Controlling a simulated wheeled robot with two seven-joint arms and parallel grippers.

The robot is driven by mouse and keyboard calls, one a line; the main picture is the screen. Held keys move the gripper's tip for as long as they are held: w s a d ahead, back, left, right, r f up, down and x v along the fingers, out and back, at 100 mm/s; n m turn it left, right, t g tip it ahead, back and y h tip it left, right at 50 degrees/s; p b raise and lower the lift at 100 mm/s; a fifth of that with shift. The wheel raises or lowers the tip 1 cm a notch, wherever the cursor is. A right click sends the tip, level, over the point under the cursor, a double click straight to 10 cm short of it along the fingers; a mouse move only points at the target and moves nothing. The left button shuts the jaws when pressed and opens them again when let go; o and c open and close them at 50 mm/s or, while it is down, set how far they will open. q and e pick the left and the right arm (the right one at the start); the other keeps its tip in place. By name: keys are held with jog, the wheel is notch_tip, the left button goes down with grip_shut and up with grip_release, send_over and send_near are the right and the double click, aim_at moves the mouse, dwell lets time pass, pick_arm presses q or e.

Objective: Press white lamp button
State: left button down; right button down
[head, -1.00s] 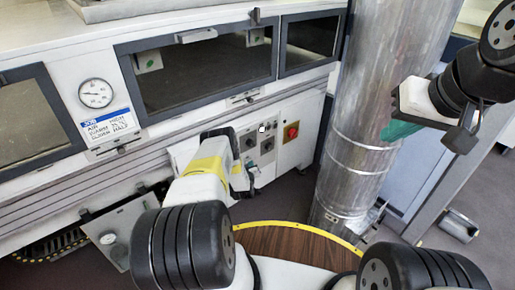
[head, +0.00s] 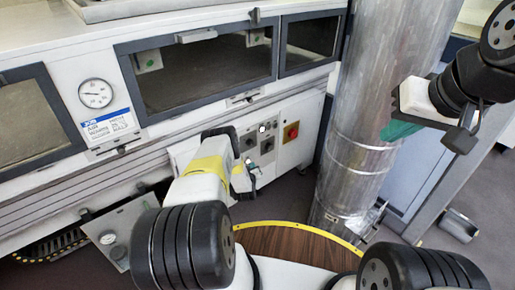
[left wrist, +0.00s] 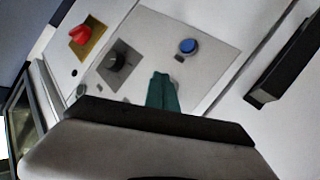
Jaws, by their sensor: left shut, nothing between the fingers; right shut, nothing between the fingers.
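The white lamp button (head: 262,128) is a small bright spot high on the grey control panel, above a black knob (head: 268,146), in the head view. My left gripper (head: 252,164) is near the lower part of this panel, below the button and apart from it. In the left wrist view its teal fingers (left wrist: 162,92) are together and empty, pointing at the panel between a black knob (left wrist: 115,62) and a blue button (left wrist: 188,46). I cannot clearly make out the white button in that view. My right gripper (head: 400,130) is shut and empty, in front of the metal duct.
A red knob on a yellow plate (head: 292,131) sits right of the panel. A large metal duct (head: 358,150) stands further right. Oven windows (head: 205,70) and a dial gauge (head: 95,93) are above and left. A dark handle (left wrist: 285,60) juts out in the left wrist view.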

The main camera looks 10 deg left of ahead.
pick_arm(q)
jog(key=shift+s+d, duration=0.8)
jog(key=shift+d, duration=0.2)
jog(key=shift+s+d, duration=0.75)
jog(key=shift+d, duration=0.2)
